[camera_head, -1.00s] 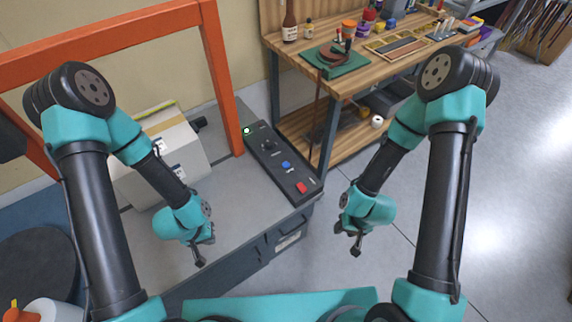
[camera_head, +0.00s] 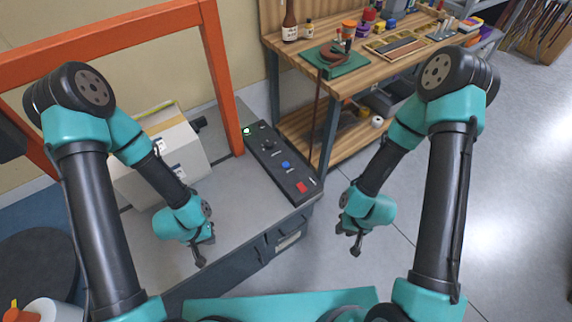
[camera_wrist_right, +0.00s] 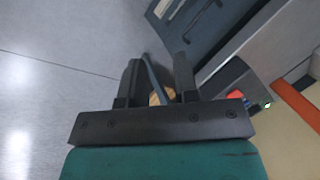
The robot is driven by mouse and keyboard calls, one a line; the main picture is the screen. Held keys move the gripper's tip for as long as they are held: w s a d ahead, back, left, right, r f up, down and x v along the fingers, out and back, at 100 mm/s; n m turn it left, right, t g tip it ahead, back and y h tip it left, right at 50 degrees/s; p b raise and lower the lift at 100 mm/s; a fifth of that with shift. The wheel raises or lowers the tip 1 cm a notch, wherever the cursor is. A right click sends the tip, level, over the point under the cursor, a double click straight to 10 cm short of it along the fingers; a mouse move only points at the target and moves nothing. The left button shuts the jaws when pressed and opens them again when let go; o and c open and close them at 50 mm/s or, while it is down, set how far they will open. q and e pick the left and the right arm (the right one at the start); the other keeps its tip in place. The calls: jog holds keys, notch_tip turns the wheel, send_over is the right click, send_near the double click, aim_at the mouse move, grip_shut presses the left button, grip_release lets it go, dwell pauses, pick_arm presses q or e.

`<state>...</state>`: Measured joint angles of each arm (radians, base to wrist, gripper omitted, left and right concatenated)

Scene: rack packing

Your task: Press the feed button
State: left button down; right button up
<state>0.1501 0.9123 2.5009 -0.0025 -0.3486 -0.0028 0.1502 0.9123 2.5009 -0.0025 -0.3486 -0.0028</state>
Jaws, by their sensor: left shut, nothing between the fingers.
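A black control panel (camera_head: 265,150) lies on the grey cabinet top. It carries a lit green lamp (camera_head: 246,131), a black knob (camera_head: 268,144), a blue button (camera_head: 285,165) and a red button (camera_head: 301,187). The labels are too small to read, so I cannot tell which button is the feed button. My left gripper (camera_head: 200,262) is shut and empty, pointing down near the cabinet's front edge, apart from the panel and to its lower left. My right gripper (camera_head: 354,250) hangs over the floor right of the cabinet. Its fingers stand apart in the right wrist view (camera_wrist_right: 158,78).
A pale box (camera_head: 165,155) stands on the cabinet top (camera_head: 235,185), behind my left forearm. An orange frame post (camera_head: 221,80) rises beside the panel's far end. A wooden workbench (camera_head: 340,90) with tools stands behind. The space above the panel is clear.

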grip_shut()
dwell(1.4)
